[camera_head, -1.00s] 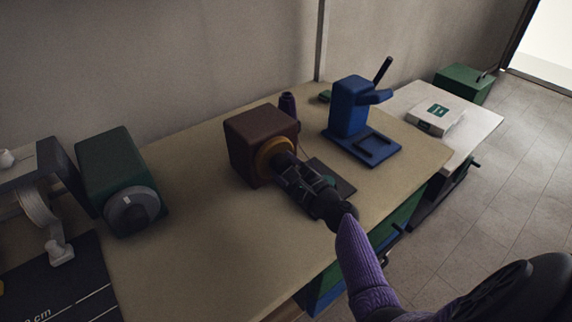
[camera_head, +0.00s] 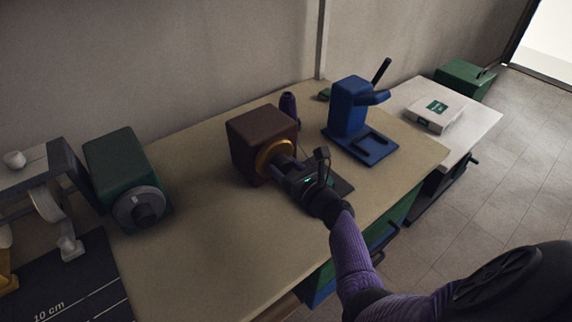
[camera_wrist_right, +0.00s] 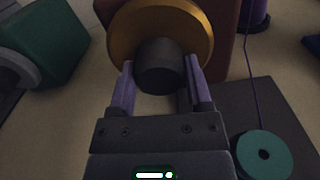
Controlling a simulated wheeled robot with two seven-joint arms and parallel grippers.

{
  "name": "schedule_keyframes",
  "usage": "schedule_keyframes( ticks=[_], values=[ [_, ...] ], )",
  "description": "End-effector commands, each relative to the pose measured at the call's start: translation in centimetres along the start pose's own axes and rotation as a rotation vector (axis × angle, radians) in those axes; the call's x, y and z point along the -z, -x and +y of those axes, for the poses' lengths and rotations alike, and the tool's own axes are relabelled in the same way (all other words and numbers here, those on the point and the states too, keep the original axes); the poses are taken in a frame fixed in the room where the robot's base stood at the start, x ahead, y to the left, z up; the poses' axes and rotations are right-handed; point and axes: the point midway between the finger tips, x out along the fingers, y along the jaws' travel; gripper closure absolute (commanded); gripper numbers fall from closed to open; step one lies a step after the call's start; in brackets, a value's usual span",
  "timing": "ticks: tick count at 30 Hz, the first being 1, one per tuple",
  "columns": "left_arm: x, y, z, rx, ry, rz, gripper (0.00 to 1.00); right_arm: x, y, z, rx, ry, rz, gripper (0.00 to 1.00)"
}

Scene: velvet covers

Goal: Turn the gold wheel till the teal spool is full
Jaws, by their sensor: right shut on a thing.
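The gold wheel (camera_head: 275,157) is on the front of a brown box (camera_head: 255,135) on the table, with a dark round knob (camera_wrist_right: 158,66) at its middle. My right gripper (camera_head: 293,173) is shut on this knob. In the right wrist view its two purple fingers (camera_wrist_right: 160,85) stand on either side of the knob. The teal spool (camera_wrist_right: 264,155) shows at the lower right of the wrist view, on a dark plate beside the gripper. A purple thread (camera_wrist_right: 248,85) runs down toward it from a purple cone (camera_head: 288,106). How much thread is on the spool I cannot tell. My left gripper is out of view.
A blue stand (camera_head: 350,110) with a black lever is right of the brown box. A green box (camera_head: 122,172) with a grey dial is to its left. A white box (camera_head: 434,114) lies on the side table.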

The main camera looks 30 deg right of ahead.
Motion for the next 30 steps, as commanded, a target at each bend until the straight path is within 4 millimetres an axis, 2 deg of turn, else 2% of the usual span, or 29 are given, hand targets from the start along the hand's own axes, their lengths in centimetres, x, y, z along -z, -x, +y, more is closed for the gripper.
schedule_keyframes(
  ticks=[9,24,25,29,30],
  values=[
    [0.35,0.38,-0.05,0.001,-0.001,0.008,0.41,0.15,0.07,0.03,0.000,-0.095,0.003,0.95],
    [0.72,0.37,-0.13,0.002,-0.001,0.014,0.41,0.21,0.07,0.04,0.000,-0.108,0.004,0.95],
    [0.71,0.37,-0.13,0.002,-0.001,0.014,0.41,0.21,0.07,0.04,0.000,-0.108,0.004,0.30],
    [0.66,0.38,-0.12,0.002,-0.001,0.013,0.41,0.15,0.05,0.03,0.000,-0.107,0.003,0.02],
    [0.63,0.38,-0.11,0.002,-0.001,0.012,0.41,0.13,0.04,0.02,0.000,-0.107,0.002,0.01]
  ],
)
